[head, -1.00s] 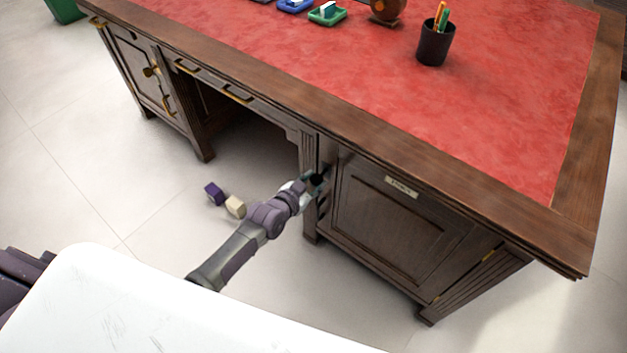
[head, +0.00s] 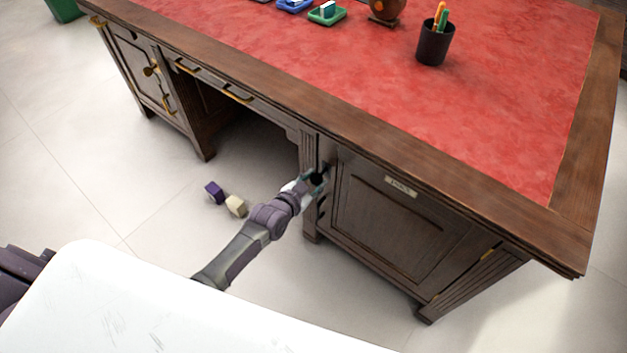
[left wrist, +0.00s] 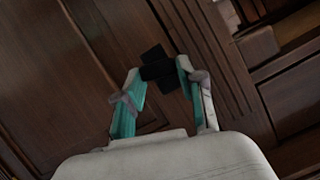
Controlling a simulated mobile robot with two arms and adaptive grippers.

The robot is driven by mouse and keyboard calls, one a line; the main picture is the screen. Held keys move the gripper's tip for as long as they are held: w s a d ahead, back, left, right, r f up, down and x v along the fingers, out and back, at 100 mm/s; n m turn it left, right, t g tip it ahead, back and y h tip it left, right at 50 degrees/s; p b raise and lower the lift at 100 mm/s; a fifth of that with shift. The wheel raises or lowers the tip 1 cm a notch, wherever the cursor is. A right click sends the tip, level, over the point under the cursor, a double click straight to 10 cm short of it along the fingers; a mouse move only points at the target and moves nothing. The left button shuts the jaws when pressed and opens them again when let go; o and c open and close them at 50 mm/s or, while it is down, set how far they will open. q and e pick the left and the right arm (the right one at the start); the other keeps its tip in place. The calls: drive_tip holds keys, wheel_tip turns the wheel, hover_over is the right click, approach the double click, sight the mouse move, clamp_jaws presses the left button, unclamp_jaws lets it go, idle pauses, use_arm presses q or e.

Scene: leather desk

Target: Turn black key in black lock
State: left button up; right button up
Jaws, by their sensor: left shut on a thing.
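My left gripper (head: 315,180) is at the front of the desk, at the left edge of the right cabinet door. In the left wrist view, its teal-padded fingers (left wrist: 159,88) are shut on the black key (left wrist: 157,71). A black plate, which looks like the black lock (left wrist: 153,54), shows just beyond the key against the wood. The key appears to meet the lock, but how far it sits in it I cannot tell. In the head view the gripper mostly hides key and lock. My right gripper is not in view.
The cabinet door (head: 390,235) with a small label (head: 400,187) is closed. The red-topped desk (head: 300,65) holds a black pen cup (head: 434,45) and trays. A purple block (head: 214,192) and a cream block (head: 236,206) lie on the open floor.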

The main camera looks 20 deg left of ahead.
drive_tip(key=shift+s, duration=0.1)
use_arm(q)
drive_tip(key=shift+m+y+p, duration=0.35)
drive_tip(key=shift+m+y, duration=0.05)
drive_tip(key=shift+m, duration=0.1)
drive_tip(key=shift+m+t, duration=0.4)
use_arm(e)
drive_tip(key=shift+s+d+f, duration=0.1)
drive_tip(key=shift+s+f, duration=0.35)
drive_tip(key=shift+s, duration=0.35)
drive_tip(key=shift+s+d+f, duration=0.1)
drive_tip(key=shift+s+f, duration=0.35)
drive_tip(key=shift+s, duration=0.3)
use_arm(q)
drive_tip(key=shift+d, duration=0.1)
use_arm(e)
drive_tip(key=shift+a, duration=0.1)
use_arm(q)
drive_tip(key=shift+f+m+y, duration=0.1)
drive_tip(key=shift+m+y, duration=0.3)
drive_tip(key=shift+m, duration=0.2)
drive_tip(key=shift+m+t+y+b, duration=0.3)
drive_tip(key=shift+t+b, duration=0.05)
drive_tip(key=shift+t, duration=0.05)
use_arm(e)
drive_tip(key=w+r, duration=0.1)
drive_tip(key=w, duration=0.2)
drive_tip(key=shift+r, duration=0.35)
